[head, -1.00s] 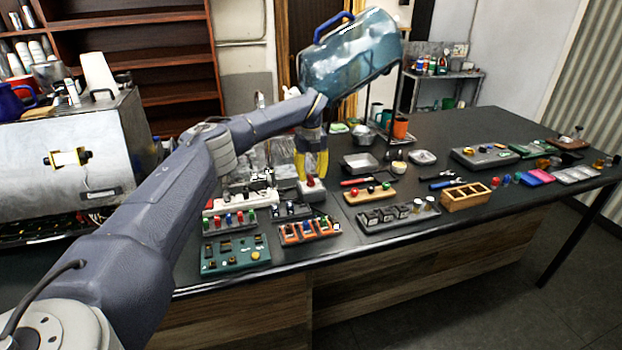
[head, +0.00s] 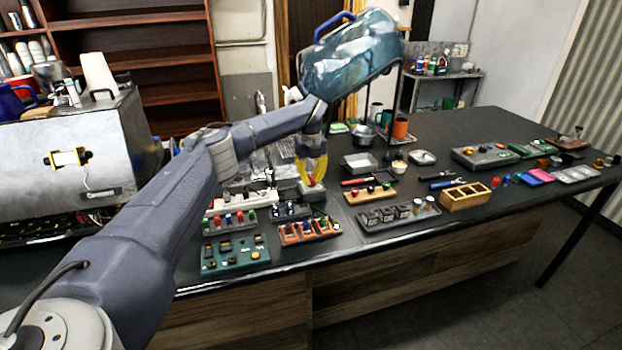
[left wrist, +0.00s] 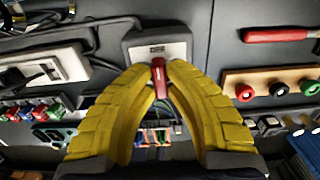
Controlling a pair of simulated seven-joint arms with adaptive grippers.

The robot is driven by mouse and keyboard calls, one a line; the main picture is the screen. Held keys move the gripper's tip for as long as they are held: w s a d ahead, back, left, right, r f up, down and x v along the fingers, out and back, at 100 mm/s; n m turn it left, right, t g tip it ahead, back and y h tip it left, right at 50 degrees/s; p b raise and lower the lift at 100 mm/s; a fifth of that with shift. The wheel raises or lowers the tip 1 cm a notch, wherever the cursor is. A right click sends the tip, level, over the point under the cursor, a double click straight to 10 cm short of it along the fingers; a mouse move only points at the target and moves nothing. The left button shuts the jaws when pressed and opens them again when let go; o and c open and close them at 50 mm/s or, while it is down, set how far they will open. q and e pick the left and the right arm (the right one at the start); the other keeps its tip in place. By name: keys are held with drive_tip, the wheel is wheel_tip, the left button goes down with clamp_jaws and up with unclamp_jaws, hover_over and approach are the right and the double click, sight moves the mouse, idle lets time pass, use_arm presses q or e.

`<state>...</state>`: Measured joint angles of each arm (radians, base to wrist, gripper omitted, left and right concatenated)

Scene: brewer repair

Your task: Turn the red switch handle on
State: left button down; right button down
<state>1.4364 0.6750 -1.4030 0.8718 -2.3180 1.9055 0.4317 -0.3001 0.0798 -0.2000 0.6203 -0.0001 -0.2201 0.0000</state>
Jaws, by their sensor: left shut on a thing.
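The red switch handle (left wrist: 159,78) stands on a grey switch box (left wrist: 158,45) in the left wrist view. In the head view the red handle (head: 311,180) and its box (head: 312,194) sit on the dark bench, left of the middle. My left gripper (left wrist: 161,68) has its yellow fingers shut on the red handle, one on each side. In the head view the left gripper (head: 311,179) points down at the box. The fingers hide part of the handle, and I cannot tell its switch position. My right gripper is not in view.
A white power strip (left wrist: 45,72) lies left of the box. A wooden block with coloured knobs (head: 370,193) and a red-handled tool (head: 356,181) lie to the right. Switch panels (head: 310,230) stand in front. A steel machine (head: 70,160) stands at the left.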

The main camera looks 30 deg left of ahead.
use_arm(q)
drive_tip(key=shift+m, duration=0.3)
drive_tip(key=m, duration=0.3)
drive_tip(key=shift+m, duration=0.4)
drive_tip(key=m, duration=0.4)
drive_tip(key=shift+m, duration=0.3)
drive_tip(key=m, duration=0.4)
drive_tip(key=shift+m, duration=2.4)
drive_tip(key=c, duration=1.4)
unclamp_jaws()
drive_tip(key=shift+c, duration=0.2)
